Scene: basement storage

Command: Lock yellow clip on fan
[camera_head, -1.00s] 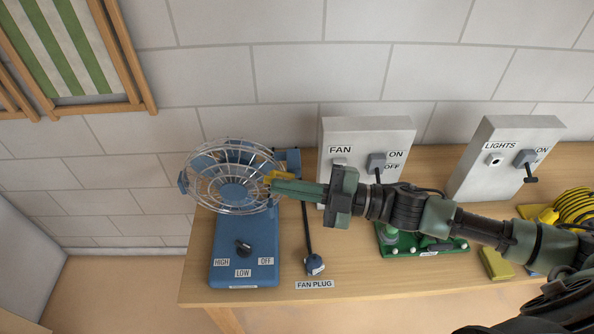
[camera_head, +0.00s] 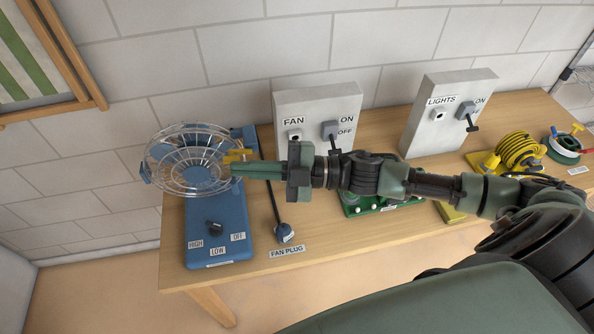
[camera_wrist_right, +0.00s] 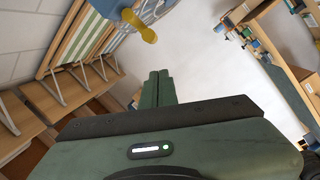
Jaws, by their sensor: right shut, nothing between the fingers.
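The blue fan (camera_head: 218,245) with a round clear wire cage (camera_head: 165,165) stands at the left end of the wooden table. The yellow clip (camera_head: 236,156) sits at the right rim of the cage; it also shows at the top of the right wrist view (camera_wrist_right: 138,25), with a rounded end. My right gripper (camera_head: 234,170) comes in from the right, its fingers shut and empty, just beside the clip on its near side. In the right wrist view the fingertips (camera_wrist_right: 158,73) are together, with the clip beyond them. Whether they touch it I cannot tell. My left gripper is not in view.
Behind stand the FAN switch box (camera_head: 300,105) and the LIGHTS switch box (camera_head: 445,90). The fan plug (camera_head: 284,233) lies on the table (camera_head: 340,248) right of the fan base. A green board (camera_head: 375,207) and yellow cable reel (camera_head: 520,150) are further right.

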